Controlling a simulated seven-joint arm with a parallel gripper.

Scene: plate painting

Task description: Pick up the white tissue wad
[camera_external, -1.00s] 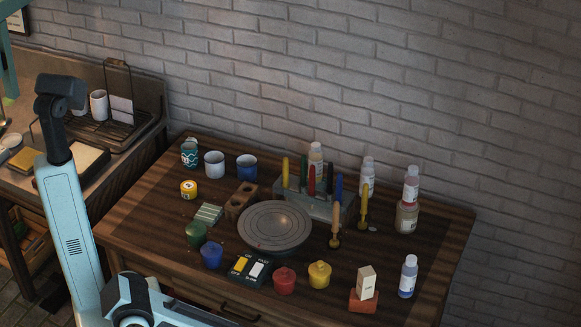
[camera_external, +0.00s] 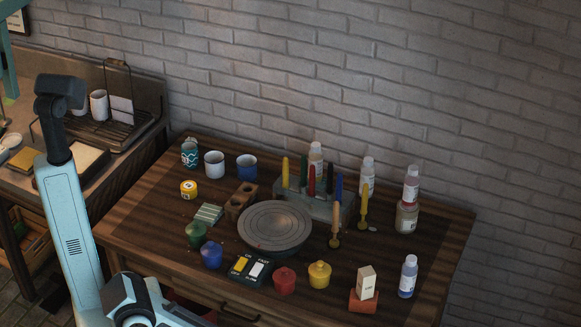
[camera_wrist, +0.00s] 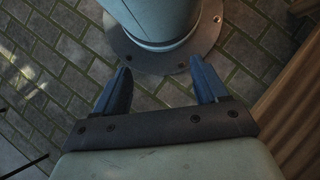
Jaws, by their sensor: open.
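I cannot clearly make out a white tissue wad in either view. A small pale scrap (camera_external: 373,229) lies on the table right of a yellow-handled tool; it is too small to identify. My gripper (camera_wrist: 160,66) shows in the wrist view with its two dark blue fingers apart and nothing between them. It points at the round base of my own arm and the paved floor, away from the tabletop. In the external view the gripper itself is out of frame.
The wooden table (camera_external: 135,238) holds a grey turntable (camera_external: 274,226) in the middle. Around it stand paint pots, mugs, bottles, a tool rack (camera_external: 318,205), a switch box (camera_external: 247,269) and a white block on a red one (camera_external: 366,284). A brick wall (camera_external: 400,90) is behind.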

